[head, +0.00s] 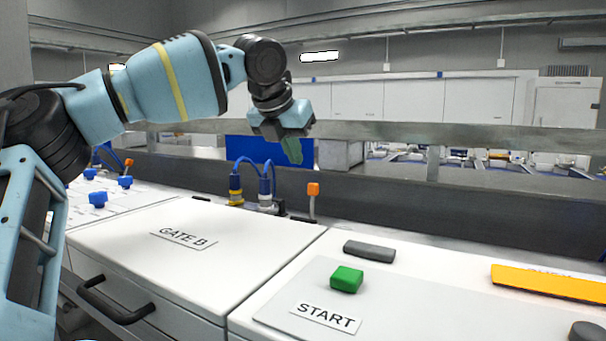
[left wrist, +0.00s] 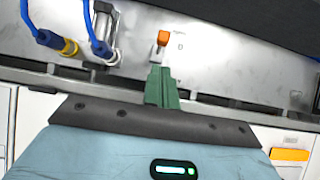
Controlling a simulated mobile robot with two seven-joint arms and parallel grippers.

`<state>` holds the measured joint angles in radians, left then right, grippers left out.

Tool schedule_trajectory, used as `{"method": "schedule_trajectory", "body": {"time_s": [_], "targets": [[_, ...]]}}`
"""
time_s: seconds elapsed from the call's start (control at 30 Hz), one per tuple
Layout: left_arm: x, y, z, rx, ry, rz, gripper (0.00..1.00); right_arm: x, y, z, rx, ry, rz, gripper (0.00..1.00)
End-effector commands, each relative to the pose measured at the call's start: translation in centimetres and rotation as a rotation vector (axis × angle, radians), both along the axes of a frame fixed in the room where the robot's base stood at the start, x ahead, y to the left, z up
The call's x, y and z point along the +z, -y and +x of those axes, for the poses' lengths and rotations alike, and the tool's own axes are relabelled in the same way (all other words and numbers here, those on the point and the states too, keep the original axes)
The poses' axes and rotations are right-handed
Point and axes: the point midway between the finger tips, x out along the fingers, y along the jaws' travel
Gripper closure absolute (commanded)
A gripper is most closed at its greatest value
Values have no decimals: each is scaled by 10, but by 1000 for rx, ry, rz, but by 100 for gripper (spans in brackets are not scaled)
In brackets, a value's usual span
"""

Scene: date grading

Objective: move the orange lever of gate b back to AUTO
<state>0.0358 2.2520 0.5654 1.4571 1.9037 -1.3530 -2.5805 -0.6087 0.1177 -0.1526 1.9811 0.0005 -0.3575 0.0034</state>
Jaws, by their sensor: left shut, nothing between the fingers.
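The lever of gate B (head: 313,190) has an orange knob on a pale stalk and stands upright behind the right end of the white GATE B cover (head: 130,240) in the head view. In the left wrist view the orange knob (left wrist: 163,38) shows just beyond my fingertips. My left gripper (head: 292,150) has green fingers, shut and empty, above and a little left of the lever in the head view. Its fingers (left wrist: 160,75) point toward the knob; I cannot tell whether they touch it. The marks beside the lever are too small to read. My right gripper is not in view.
Two cylinders with blue hoses, one with a yellow ring (head: 235,190), stand left of the lever. Another orange-topped lever (head: 129,163) is at far left. A green START button (head: 347,279) and an orange panel (head: 545,281) are at front right. A metal rail (head: 480,135) runs behind.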

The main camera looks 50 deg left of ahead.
Motion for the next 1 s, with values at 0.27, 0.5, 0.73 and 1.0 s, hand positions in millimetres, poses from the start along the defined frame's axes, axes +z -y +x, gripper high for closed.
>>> {"method": "schedule_trajectory", "body": {"time_s": [0.27, 0.5, 0.73, 1.0], "targets": [[12, 18, -50, -7, 56, 12, 100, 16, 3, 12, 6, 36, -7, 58], [8, 20, -51, -7, 54, 13, 100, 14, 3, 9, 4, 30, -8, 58], [-10, 16, -38, -7, 52, 13, 100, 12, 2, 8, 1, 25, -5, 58], [-50, 6, -9, -6, 49, 13, 100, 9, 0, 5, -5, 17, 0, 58]]}}
